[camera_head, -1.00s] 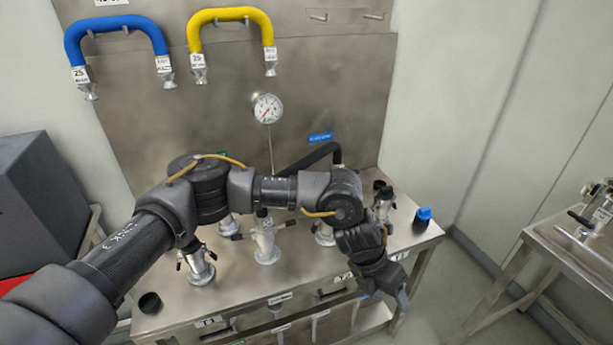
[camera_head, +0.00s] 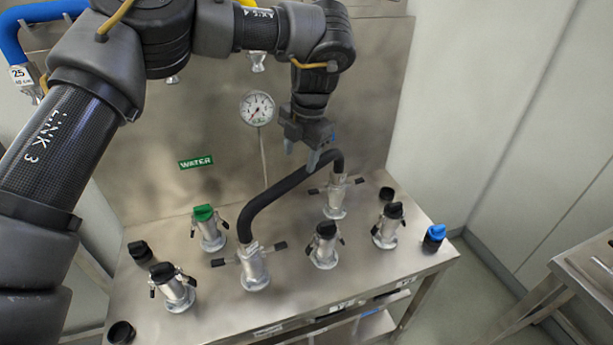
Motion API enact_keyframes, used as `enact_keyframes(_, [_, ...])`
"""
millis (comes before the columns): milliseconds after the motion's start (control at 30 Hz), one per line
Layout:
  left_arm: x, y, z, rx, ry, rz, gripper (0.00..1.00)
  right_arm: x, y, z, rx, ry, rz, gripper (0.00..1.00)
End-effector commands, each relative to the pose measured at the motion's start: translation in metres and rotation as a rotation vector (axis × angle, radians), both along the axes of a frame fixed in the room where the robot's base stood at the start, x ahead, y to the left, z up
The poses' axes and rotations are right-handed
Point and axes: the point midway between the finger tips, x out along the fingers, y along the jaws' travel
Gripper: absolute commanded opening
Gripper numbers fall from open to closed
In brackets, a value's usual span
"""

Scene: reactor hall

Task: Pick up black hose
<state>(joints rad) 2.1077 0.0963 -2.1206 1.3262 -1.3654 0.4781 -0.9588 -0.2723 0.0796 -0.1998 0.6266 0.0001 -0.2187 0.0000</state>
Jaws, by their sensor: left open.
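The black hose (camera_head: 275,192) arches between two metal couplings on the steel bench. Its near left end sits on one coupling (camera_head: 254,268) and its far right end on another (camera_head: 337,196). My left gripper (camera_head: 301,160) points down just above the upper right part of the hose, its fingers apart with nothing seen between them. I cannot tell whether a fingertip touches the hose. My right gripper is not in view.
Several capped valve fittings stand around the hose, one with a green cap (camera_head: 204,213). A blue cap (camera_head: 434,236) is at the bench's right edge. A pressure gauge (camera_head: 257,108) and a blue hose (camera_head: 40,14) are on the back panel.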

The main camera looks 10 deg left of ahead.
Motion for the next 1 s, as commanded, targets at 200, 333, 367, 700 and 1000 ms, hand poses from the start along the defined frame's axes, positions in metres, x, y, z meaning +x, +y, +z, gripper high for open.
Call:
enact_keyframes(200, [0.002, -0.005, -0.005, 0.002, 0.002, -0.011, 0.54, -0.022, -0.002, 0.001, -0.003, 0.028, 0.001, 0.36])
enact_keyframes(333, [0.004, -0.004, -0.025, 0.002, 0.005, -0.016, 0.54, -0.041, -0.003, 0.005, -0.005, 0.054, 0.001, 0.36])
enact_keyframes(367, [0.004, -0.003, -0.029, 0.002, 0.004, -0.016, 0.54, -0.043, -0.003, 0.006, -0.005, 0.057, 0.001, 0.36])
enact_keyframes(700, [0.007, 0.002, -0.055, 0.001, 0.000, -0.012, 0.54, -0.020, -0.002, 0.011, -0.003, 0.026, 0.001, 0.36])
enact_keyframes(1000, [0.014, 0.011, -0.085, 0.001, 0.003, -0.011, 0.54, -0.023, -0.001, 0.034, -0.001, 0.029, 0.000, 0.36])
